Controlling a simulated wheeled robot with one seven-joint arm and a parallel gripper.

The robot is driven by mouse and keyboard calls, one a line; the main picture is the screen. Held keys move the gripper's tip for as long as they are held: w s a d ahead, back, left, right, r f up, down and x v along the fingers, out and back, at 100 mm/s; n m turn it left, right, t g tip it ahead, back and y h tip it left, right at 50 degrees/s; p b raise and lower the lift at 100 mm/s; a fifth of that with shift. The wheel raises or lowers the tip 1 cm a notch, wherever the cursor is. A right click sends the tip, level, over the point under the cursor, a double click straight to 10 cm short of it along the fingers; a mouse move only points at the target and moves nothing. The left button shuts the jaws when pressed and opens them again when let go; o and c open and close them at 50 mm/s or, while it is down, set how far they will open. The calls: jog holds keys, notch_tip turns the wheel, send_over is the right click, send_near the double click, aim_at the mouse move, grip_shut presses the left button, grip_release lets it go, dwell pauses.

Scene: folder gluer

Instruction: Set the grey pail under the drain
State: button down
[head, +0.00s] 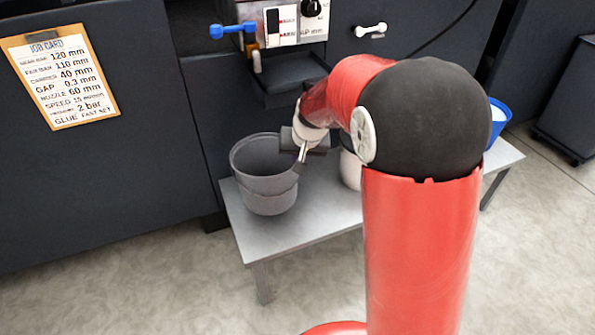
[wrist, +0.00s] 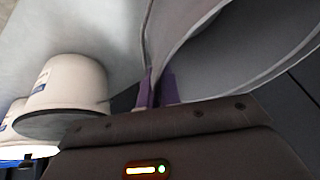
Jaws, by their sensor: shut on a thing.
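The grey pail (head: 266,180) is upright at the left end of the low bench in the head view. I cannot tell whether its base touches the bench top. My gripper (head: 302,152) is at the pail's right side, shut on its rim. In the wrist view the purple fingers (wrist: 156,88) pinch the wall of the pail (wrist: 230,50). A small outlet (head: 257,62) hangs under the machine's control box, above a dark tray (head: 288,80). It may be the drain. The tray is behind the pail and higher.
The grey bench (head: 265,233) stands before the dark machine. A white tub (head: 350,168) is partly hidden behind my arm; a white tub (wrist: 68,85) also shows in the wrist view. A blue container (head: 498,118) is at the bench's right end. A blue-handled valve (head: 232,30) sits above.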

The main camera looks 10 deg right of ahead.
notch_tip(320, 180, down, 5)
jog(key=shift+w+f+b, duration=0.1)
jog(key=shift+w+b, duration=0.05)
jog(key=shift+b, duration=0.45)
jog(key=c, duration=1.6)
grip_release()
jog(key=p+v, duration=0.2)
jog(key=v, duration=1)
jog(key=s+d+r, duration=0.2)
jog(key=s, duration=0.6)
jog(key=s+d+r+h, duration=0.1)
jog(key=s+d, duration=0.1)
jog(key=s, duration=0.7)
jog(key=s+d+r+t, duration=0.1)
jog(key=s+d+r, duration=0.1)
jog(key=s, duration=0.6)
jog(key=shift+s+d+r+n, duration=0.15)
jog(key=shift+d+r+n, duration=0.15)
jog(key=shift+d+n, duration=0.1)
